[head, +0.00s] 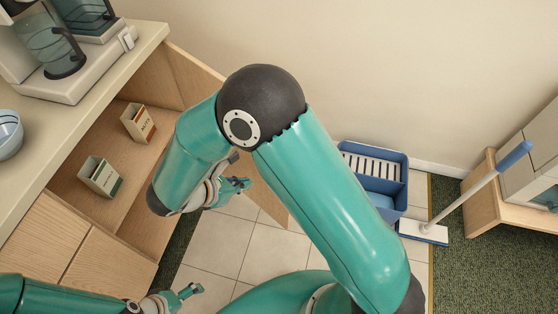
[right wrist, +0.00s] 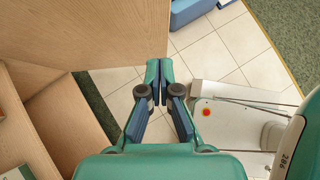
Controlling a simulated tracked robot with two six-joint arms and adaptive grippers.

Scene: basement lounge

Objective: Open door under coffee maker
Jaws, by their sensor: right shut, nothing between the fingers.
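The coffee maker (head: 50,45) stands on the counter at the upper left of the head view. The wooden door (head: 196,75) below it stands swung out from the cabinet, and the compartment is exposed. My right arm hides the door's middle. My right gripper (head: 240,185) is shut and empty on the compartment side of the door. In the right wrist view its fingertips (right wrist: 158,68) overlap the door's (right wrist: 85,30) free edge; I cannot tell whether they touch. My left gripper (head: 188,291) is low at the left, in front of the cabinet; its fingers are too small to judge.
Two small boxes, one (head: 138,122) behind the other (head: 100,176), stand in the compartment. A bowl (head: 8,135) sits on the counter. A blue bucket (head: 390,160) and a mop (head: 425,232) are on the floor to the right. Tiled floor (head: 215,250) lies clear before the cabinet.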

